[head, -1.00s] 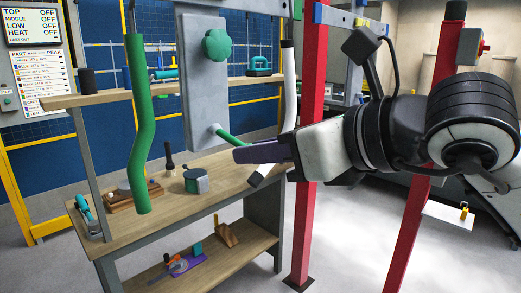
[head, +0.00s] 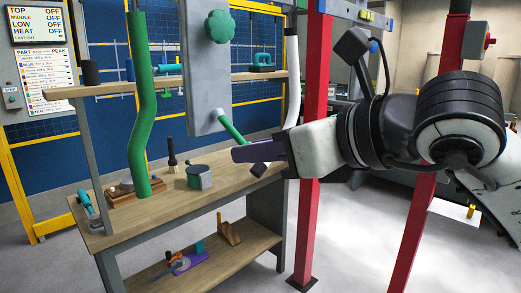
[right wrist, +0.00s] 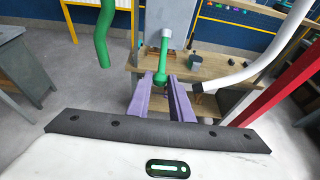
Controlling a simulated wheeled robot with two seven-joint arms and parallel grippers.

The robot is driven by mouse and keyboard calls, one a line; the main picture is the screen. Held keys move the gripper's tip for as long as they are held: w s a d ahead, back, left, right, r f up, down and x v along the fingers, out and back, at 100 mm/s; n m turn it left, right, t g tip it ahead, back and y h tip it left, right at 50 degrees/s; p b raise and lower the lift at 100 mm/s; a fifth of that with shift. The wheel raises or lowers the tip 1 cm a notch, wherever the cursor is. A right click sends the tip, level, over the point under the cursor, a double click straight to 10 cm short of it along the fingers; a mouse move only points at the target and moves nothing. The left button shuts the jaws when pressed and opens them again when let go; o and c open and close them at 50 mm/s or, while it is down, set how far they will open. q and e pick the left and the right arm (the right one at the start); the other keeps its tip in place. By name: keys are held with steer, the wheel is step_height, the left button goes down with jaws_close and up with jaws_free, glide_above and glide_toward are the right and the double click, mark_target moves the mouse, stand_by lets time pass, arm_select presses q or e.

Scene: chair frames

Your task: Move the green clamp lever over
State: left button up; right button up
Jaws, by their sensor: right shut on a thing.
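The green clamp lever (head: 232,127) juts down and to the right from the lower part of a grey metal plate (head: 206,75). In the right wrist view the lever (right wrist: 163,62) runs from its pale pivot end on the plate down to between my purple fingers. My right gripper (head: 240,152) is shut on the lever's free end, and in the right wrist view its fingertips (right wrist: 161,84) sit on either side of it. A green knob (head: 220,53) is higher on the same plate. My left gripper is not in view.
A green bent tube (head: 141,110) hangs left of the plate, and a white tube (head: 291,75) hangs to its right. A red post (head: 311,120) stands close to my right gripper. A wooden bench (head: 160,210) with small tools is behind.

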steer(key=shift+w+a+f+b, duration=0.15)
steer(key=shift+a+f+b, duration=0.1)
steer(key=shift+f, duration=0.15)
steer(key=shift+w+a+f+b, duration=0.1)
steer(key=shift+w+f+b, duration=0.1)
steer(key=shift+f, duration=0.2)
steer(key=shift+a, duration=0.1)
steer(key=shift+w+f, duration=0.1)
steer(key=shift+w+a+f+b, duration=0.65)
steer(key=shift+a+f+b, duration=0.05)
steer(key=shift+b, duration=0.15)
